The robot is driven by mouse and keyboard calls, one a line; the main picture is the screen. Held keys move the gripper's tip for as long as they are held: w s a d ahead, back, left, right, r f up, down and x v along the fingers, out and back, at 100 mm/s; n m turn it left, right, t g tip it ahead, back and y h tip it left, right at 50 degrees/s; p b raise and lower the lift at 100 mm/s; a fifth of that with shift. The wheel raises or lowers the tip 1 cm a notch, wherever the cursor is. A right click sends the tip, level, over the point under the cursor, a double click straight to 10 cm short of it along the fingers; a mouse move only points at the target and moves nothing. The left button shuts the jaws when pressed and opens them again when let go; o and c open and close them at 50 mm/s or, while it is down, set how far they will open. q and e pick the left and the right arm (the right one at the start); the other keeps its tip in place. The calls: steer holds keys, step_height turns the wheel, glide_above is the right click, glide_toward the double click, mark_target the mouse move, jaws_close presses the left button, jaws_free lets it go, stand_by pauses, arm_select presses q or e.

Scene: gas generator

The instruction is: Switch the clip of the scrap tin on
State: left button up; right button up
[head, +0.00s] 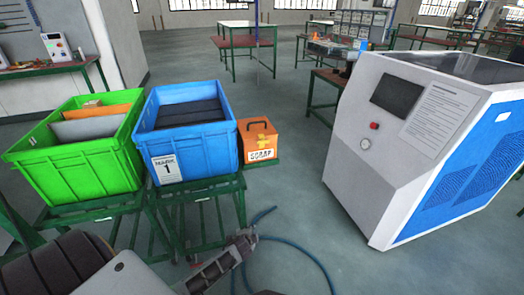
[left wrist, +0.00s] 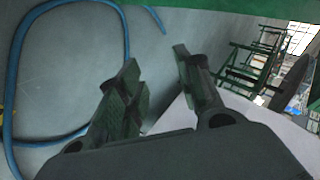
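The scrap tin (head: 259,152) is an orange box with a dark handle on its lid and a white SCRAP label on its front. It stands right of the blue crate in the head view. A yellow-orange clip (head: 263,141) shows on its front above the label; its exact position is too small to tell. My left gripper (head: 246,240) is below and nearer than the tin, apart from it, over the floor. In the left wrist view its two fingers (left wrist: 156,62) stand apart with nothing between them. The tin is not in that view. My right gripper is not in view.
A blue crate (head: 195,169) and a green crate (head: 80,168) stand on green metal stands left of the tin. A white and blue machine (head: 395,150) stands at right. A blue hose (head: 300,255) lies on the floor. The floor between tin and machine is clear.

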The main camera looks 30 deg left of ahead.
mark_target(262, 143)
arm_select(q)
steer(key=w+r+m+t+y+b, duration=0.1)
steer(key=w+r+t+y+b, duration=0.1)
steer(key=r, duration=1.6)
steer(key=w+r+m+t+y+b, duration=0.2)
steer(key=w+r+t+b, duration=0.3)
steer(key=r, duration=1.3)
steer(key=shift+w+a+b, duration=0.3)
steer(key=shift+w+b, duration=0.15)
steer(key=shift+w, duration=0.05)
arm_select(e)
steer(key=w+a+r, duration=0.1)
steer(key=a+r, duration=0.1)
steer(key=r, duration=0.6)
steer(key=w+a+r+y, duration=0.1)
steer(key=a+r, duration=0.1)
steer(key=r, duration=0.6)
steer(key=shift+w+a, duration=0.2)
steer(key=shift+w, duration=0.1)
arm_select(q)
steer(key=shift+w, duration=0.1)
